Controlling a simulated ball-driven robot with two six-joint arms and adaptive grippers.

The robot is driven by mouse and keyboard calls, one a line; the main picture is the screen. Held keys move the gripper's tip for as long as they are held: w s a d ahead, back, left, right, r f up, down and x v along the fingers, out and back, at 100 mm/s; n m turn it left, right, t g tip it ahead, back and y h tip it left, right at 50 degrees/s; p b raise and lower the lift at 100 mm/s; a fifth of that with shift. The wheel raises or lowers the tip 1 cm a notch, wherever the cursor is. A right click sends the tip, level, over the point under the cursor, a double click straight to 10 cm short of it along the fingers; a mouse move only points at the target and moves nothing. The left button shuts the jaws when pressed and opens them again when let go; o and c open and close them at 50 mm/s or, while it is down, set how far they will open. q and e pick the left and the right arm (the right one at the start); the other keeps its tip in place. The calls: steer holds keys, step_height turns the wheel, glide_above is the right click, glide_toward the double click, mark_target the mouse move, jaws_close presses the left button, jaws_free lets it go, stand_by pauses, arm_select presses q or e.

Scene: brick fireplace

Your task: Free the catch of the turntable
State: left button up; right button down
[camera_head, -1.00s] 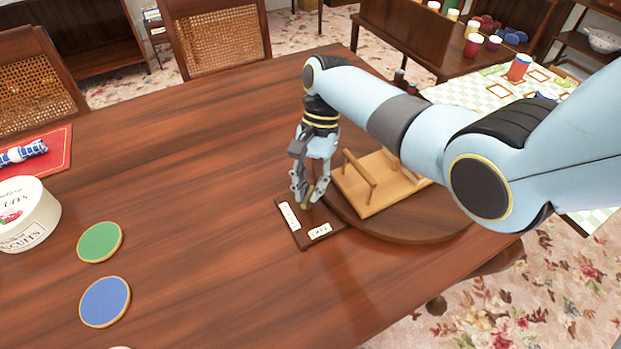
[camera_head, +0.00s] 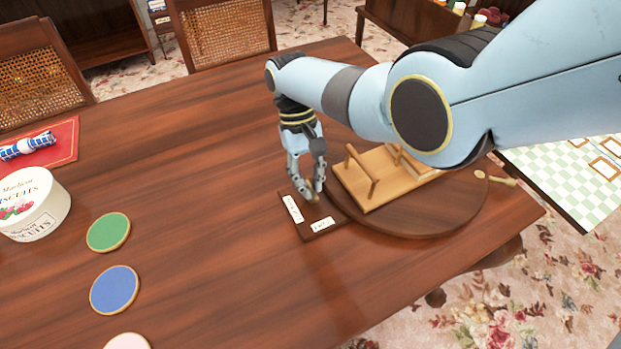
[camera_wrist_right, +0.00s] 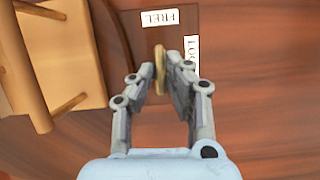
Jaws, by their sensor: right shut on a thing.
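The turntable (camera_head: 440,222) is a round dark wooden disc near the table's right end. A light wooden rack with pegs (camera_head: 385,185) stands on it. Beside its left edge lies a dark catch plate (camera_head: 305,232) with two white labels, LOCK (camera_head: 292,208) and FREE (camera_head: 322,224). My right gripper (camera_head: 312,188) points down over the plate, shut on the brass catch lever (camera_wrist_right: 160,68). In the right wrist view the lever is between the fingertips (camera_wrist_right: 163,85), with FREE above it and LOCK to its right. The lever's base is partly hidden. My left gripper is out of view.
A green coaster (camera_head: 108,232), a blue coaster (camera_head: 114,289) and a round biscuit tin (camera_head: 35,205) sit at the left. A cracker lies on a red mat (camera_head: 60,150). Cane chairs (camera_head: 220,35) stand behind. The middle of the table is clear.

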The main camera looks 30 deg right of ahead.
steer(key=shift+n, duration=0.4)
steer(key=c, duration=1.4)
jaws_free()
steer(key=shift+o, duration=0.2)
steer(key=shift+w+r, duration=0.1)
steer(key=v, duration=1.2)
steer(key=shift+a, duration=0.1)
